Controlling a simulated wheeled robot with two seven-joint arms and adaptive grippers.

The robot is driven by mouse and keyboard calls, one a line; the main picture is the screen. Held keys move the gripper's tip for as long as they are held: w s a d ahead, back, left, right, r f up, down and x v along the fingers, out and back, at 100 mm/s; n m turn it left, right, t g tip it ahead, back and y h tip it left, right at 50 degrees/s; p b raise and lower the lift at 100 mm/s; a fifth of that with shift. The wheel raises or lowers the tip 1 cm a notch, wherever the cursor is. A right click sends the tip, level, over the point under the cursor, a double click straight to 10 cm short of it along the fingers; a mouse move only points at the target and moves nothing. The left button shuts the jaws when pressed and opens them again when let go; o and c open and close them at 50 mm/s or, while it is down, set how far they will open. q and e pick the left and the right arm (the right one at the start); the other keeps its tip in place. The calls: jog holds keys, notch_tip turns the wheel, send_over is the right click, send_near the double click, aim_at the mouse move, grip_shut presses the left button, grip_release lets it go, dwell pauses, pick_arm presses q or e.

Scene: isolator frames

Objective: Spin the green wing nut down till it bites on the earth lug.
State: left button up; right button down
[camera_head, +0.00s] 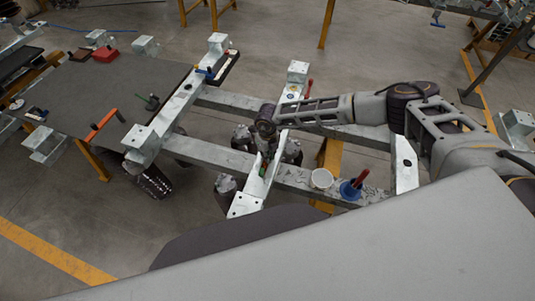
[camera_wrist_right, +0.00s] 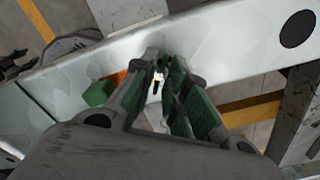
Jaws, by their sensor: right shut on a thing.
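My right gripper (camera_head: 268,150) reaches down onto the pale metal crossbar in the middle of the frame. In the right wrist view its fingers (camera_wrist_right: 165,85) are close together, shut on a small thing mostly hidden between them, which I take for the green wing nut. A bit of green (camera_head: 263,169) shows just below the gripper in the head view. In the wrist view a green block (camera_wrist_right: 99,92) and an orange piece (camera_wrist_right: 121,77) lie beside the left finger. I cannot tell the earth lug for certain or whether the nut touches it. My left gripper is out of view.
The pale crossbar (camera_head: 247,199) lies across dark rails.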

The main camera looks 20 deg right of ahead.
jog(key=shift+n+b, duration=0.3)
jog(key=shift+n, duration=0.2)
jog(key=shift+n+b, duration=0.65)
jog(key=shift+n, duration=0.35)
jog(key=shift+n+b, duration=0.8)
jog(key=shift+n, duration=0.6)
jog(key=c, duration=1.4)
grip_release()
jog(key=shift+o, duration=0.2)
